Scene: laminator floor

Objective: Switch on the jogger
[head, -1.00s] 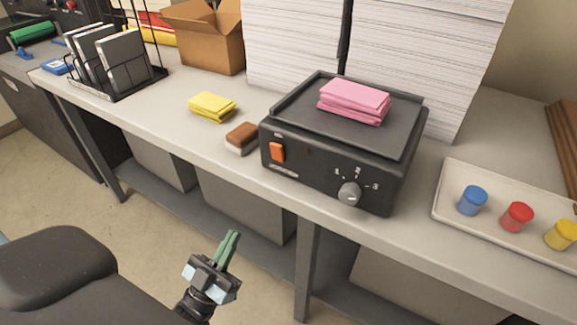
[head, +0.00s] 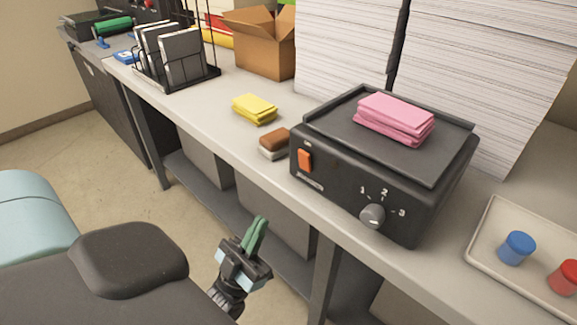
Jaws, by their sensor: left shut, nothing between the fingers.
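The jogger (head: 340,185) is a black box on the bench with a tray top. An orange rocker switch (head: 305,160) sits at the left of its front face. A grey knob (head: 372,215) with marks 1, 2 and 3 is at the right of that face. A folded pink cloth or pad (head: 395,118) lies on its tray. My left gripper (head: 257,236) is shut and empty, with green fingertips together. It is in front of the bench, below and left of the switch, apart from the jogger. My right gripper is not in view.
A brown-and-white block (head: 274,143) and a yellow cloth or pad (head: 254,108) lie left of the jogger. Tall paper stacks (head: 480,70) stand behind it. A tray (head: 480,258) with blue and red pots is at right. A wire rack (head: 180,55) and cardboard box (head: 260,45) stand farther left.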

